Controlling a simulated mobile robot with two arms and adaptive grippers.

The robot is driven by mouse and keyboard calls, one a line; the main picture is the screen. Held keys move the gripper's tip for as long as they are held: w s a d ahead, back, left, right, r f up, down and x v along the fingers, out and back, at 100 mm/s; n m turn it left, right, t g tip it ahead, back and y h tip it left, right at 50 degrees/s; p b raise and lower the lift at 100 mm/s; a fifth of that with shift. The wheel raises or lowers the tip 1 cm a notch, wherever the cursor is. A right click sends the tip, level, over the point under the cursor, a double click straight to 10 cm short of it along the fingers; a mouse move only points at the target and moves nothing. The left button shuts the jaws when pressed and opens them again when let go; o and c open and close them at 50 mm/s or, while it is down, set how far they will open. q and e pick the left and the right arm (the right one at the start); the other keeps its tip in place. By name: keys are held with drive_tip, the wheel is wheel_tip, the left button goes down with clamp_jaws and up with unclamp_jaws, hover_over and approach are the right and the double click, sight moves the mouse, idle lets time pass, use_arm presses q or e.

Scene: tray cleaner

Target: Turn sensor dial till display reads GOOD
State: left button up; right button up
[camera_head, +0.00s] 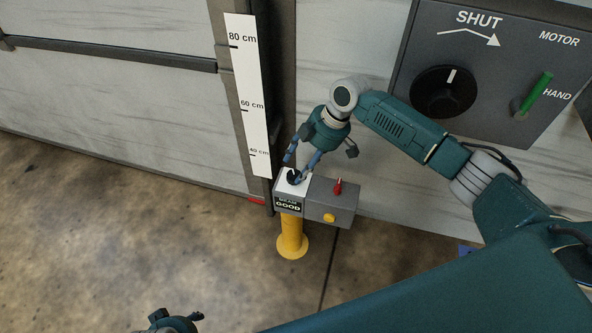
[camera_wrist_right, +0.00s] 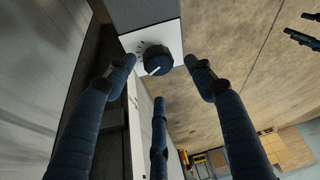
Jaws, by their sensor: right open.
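The sensor dial (camera_head: 294,177) is a dark round knob on the white top of a grey sensor box. The display (camera_head: 288,206) on the box's front reads GOOD. My right gripper (camera_head: 312,163) is above the box, with its fingers spread. In the right wrist view the dial (camera_wrist_right: 157,60) has a white pointer mark and lies between the tips of my open right gripper (camera_wrist_right: 159,74). The fingers look apart from the dial, though actual contact is hard to judge. My left gripper (camera_head: 176,322) shows only partly at the bottom edge of the head view.
A red switch (camera_head: 338,187) and a yellow button (camera_head: 329,217) are on the box's right part. A yellow post (camera_head: 292,239) holds the box. A height scale (camera_head: 250,100) stands behind. A large control panel (camera_head: 480,70) is at upper right. The floor at left is clear.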

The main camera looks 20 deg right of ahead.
drive_tip(key=w+v, duration=0.1)
drive_tip(key=v, duration=0.6)
drive_tip(key=shift+s+r, duration=0.5)
drive_tip(key=shift+s, duration=0.05)
